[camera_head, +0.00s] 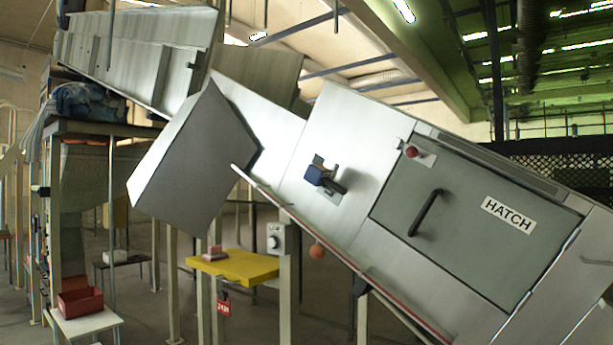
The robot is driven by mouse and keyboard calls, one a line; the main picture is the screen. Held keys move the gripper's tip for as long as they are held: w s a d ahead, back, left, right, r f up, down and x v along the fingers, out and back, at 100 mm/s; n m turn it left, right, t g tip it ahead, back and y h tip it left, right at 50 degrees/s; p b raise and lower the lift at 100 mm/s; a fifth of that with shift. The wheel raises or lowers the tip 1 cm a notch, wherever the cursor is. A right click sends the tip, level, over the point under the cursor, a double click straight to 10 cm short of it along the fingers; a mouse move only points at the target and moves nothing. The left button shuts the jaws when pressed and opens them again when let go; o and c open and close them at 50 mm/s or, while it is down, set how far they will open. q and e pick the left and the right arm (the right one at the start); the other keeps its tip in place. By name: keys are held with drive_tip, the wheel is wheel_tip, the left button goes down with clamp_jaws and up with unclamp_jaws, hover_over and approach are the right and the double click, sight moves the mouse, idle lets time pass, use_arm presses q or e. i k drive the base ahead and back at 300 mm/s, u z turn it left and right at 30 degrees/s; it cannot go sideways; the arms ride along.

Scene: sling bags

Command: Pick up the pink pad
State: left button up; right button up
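A small pink block-like thing (213,252), which may be the pink pad, lies on the left end of a yellow tabletop (250,268) below the big metal chute. A second small pale pinkish thing (115,256) lies on a low dark table (136,260) further left. Both are too small to tell exactly what they are. Neither of my grippers is in view, and nothing is seen touching either pink thing.
A sloping metal chute (265,125) with a grey hatch door (470,240) fills the middle and right. A red box (80,303) sits on a white stand (88,324) at lower left. Blue cloth bags (85,102) lie on a tall platform. Posts stand around the yellow table.

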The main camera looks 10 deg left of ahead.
sight(216, 253)
drive_tip(key=u, duration=0.45)
drive_tip(key=k, duration=0.65)
drive_tip(key=u, duration=0.9)
drive_tip(key=k, duration=0.55)
drive_tip(key=u, duration=0.8)
drive_tip(key=i, duration=1.8)
drive_tip(key=z, duration=0.35)
drive_tip(key=i, duration=1.55)
drive_tip(key=z, duration=1.6)
drive_tip(key=i, duration=1)
drive_tip(key=z, duration=0.9)
drive_tip(key=i, duration=0.2)
drive_tip(key=z, duration=0.3)
